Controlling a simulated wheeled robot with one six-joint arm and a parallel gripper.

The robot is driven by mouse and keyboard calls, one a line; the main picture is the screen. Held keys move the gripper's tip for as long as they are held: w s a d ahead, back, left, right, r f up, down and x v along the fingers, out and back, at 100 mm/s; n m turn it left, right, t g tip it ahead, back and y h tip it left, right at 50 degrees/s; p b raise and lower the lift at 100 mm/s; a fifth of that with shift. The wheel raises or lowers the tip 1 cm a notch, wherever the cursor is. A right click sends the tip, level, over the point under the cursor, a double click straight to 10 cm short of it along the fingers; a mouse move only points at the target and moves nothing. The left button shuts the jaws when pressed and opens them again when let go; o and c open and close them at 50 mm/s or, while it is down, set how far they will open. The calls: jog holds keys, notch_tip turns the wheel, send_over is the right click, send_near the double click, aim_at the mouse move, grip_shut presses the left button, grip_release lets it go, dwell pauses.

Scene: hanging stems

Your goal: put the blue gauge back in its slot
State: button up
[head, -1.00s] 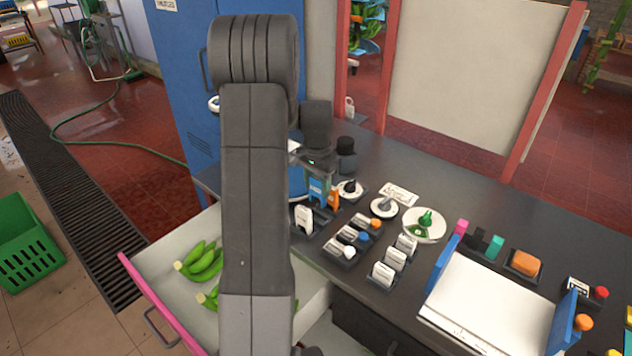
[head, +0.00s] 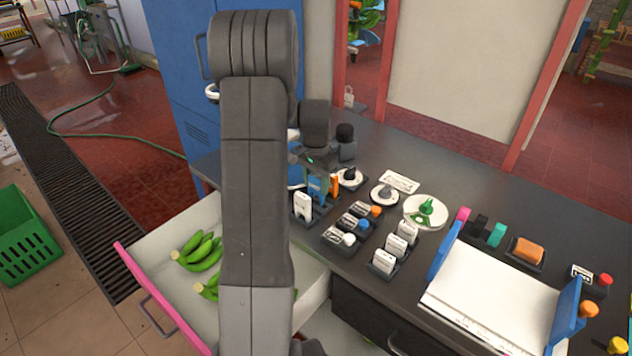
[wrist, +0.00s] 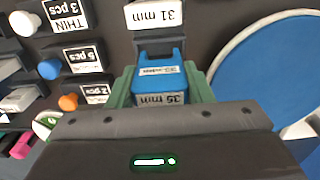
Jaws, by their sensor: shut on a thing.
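The blue gauge (wrist: 160,78), labelled 35 mm, is between the green fingertips of my gripper (wrist: 161,88) in the wrist view. My gripper is shut on it. In the head view the blue gauge (head: 316,188) shows partly below my gripper (head: 317,175), between a white gauge (head: 303,207) and an orange gauge (head: 334,186). The white gauge, labelled 31 mm, is just ahead of it in the wrist view (wrist: 152,15). The slot under the blue gauge is hidden, and I cannot tell whether the gauge is seated.
Labelled holders with white, blue and orange knobs (head: 363,224) stand right of the gauges. A round blue-topped thing (wrist: 275,75) is close on the right in the wrist view. An open drawer (head: 150,240) with green bananas (head: 203,253) juts out below. A paper tray (head: 490,300) stands at right.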

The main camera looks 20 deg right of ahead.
jog(key=shift+f+b, duration=0.95)
jog(key=shift+f, duration=0.5)
jog(key=o, duration=1)
jog(key=shift+r, duration=0.1)
notch_tip(320, 180, up, 14)
jog(key=shift+f+b, duration=0.1)
jog(key=shift+b, duration=0.5)
notch_tip(320, 180, down, 14)
jog(key=shift+p, duration=0.7)
jog(key=shift+r, duration=0.4)
